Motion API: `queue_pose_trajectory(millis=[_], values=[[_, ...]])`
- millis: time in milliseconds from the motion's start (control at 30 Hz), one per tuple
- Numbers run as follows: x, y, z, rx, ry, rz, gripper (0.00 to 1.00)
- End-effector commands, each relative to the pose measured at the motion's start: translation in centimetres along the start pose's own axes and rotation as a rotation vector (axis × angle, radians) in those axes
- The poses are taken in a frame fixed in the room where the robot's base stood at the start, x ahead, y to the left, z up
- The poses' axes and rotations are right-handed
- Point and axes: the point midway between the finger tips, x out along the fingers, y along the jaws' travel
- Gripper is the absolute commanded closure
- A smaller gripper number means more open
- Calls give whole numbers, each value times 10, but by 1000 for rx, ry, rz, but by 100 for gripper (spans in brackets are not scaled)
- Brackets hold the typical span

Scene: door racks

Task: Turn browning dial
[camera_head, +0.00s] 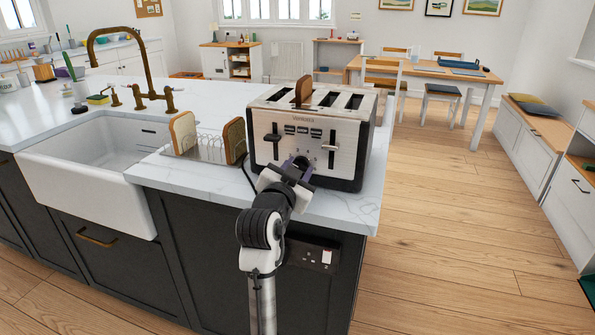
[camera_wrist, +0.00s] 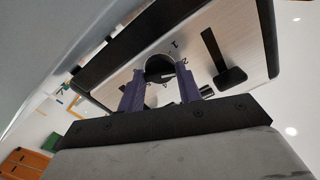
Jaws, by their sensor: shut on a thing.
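A silver and black four-slot toaster (camera_head: 312,130) stands on the white marble counter, with a slice of brown bread (camera_head: 303,90) sticking up from one slot. Its front has two black levers and small buttons. In the wrist view, the browning dial (camera_wrist: 160,68) is a round dark knob with numbers around it on the toaster's front (camera_wrist: 215,30). My gripper (camera_head: 297,165) is at the lower middle of the toaster front. Its purple fingers (camera_wrist: 160,88) are on either side of the dial and shut on it.
A wire rack with bread slices (camera_head: 206,148) stands left of the toaster, close to it. A white sink (camera_head: 90,175) with a brass tap (camera_head: 140,75) is further left. A socket (camera_head: 312,255) is on the dark cabinet below. The wooden floor to the right is clear.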

Motion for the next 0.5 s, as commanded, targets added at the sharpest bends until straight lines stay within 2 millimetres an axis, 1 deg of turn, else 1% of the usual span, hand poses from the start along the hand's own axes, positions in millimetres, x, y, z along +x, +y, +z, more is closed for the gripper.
queue_pose_trajectory(millis=[133, 167, 300, 500], values=[[0, 0, 1, -1, -2, 2, 88], [0, 0, 1, -1, -2, 1, 62], [0, 0, 1, -1, -2, 1, 44], [0, 0, 0, -1, -1, 0, 44]])
